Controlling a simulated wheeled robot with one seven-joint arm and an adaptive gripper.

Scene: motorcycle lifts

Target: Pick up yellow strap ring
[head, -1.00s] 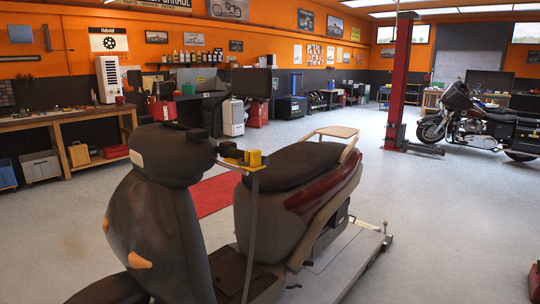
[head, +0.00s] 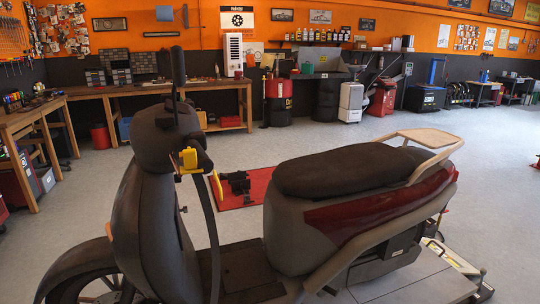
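A small yellow piece (head: 188,160), which looks like the yellow strap ring, sits at the scooter's handlebar grip. A dark strap (head: 211,225) runs down from beside it towards the footboard. I cannot make out a ring opening at this size. The scooter (head: 150,215) stands upright, with its dark seat (head: 350,170) to the right. A second yellow piece (head: 217,188) shows lower, at the left edge of the red mat, near a black object (head: 237,183). My gripper is not in view.
The scooter stands on a grey lift platform (head: 390,285). The red mat (head: 258,180) lies on the floor behind it. Wooden workbenches (head: 150,90) line the back and left walls, with drums (head: 278,102) and a white cabinet (head: 351,105). Grey floor between is open.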

